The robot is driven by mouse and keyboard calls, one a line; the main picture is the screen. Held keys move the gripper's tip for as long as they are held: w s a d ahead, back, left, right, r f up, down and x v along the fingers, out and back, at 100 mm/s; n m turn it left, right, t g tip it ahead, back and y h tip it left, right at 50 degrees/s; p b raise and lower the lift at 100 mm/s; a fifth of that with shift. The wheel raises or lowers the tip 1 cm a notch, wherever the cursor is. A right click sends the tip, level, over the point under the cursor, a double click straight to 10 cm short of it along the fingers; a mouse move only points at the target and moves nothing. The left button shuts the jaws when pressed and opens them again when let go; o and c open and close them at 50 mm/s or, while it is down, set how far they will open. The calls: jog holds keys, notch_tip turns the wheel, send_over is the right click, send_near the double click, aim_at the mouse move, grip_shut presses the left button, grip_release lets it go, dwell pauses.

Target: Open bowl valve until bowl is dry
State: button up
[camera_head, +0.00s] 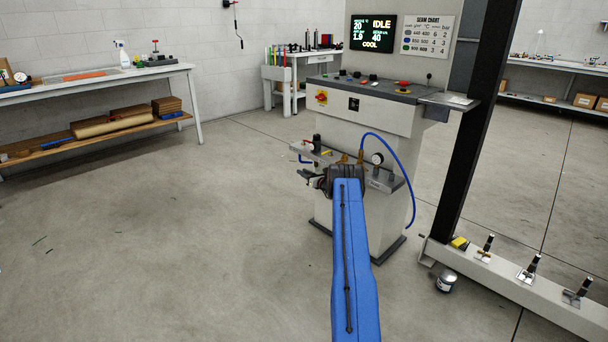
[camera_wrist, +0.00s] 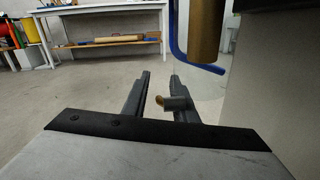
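My gripper (camera_wrist: 161,76) is open in the wrist view, its two dark fingers apart. A small grey cylinder (camera_wrist: 177,103) with a brass-coloured end (camera_wrist: 160,100) shows between the fingers, overlapping the right one; I cannot tell whether they touch. It may be the bowl valve. A large brass-coloured cylinder (camera_wrist: 205,30) hangs above and right of the fingers; I cannot tell whether it is the bowl. In the head view my gripper (camera_head: 305,177) is at the machine's front shelf, partly hidden by my blue arm. No bowl or water level is clear there.
The grey machine console (camera_head: 365,112) has a screen (camera_head: 372,33) reading IDLE. A black post (camera_head: 474,120) and a low beam (camera_head: 515,286) stand to the right. The floor at left is mostly clear.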

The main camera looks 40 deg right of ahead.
jog(key=shift+c, duration=0.6)
grip_shut()
jog(key=shift+w, duration=0.1)
jog(key=shift+a+f+g, duration=0.1)
jog(key=shift+f+g, duration=0.35)
jog(key=shift+g, duration=0.35)
jog(key=shift+o, duration=0.6)
grip_release()
jog(key=shift+a, duration=0.15)
jog(key=shift+r, duration=0.1)
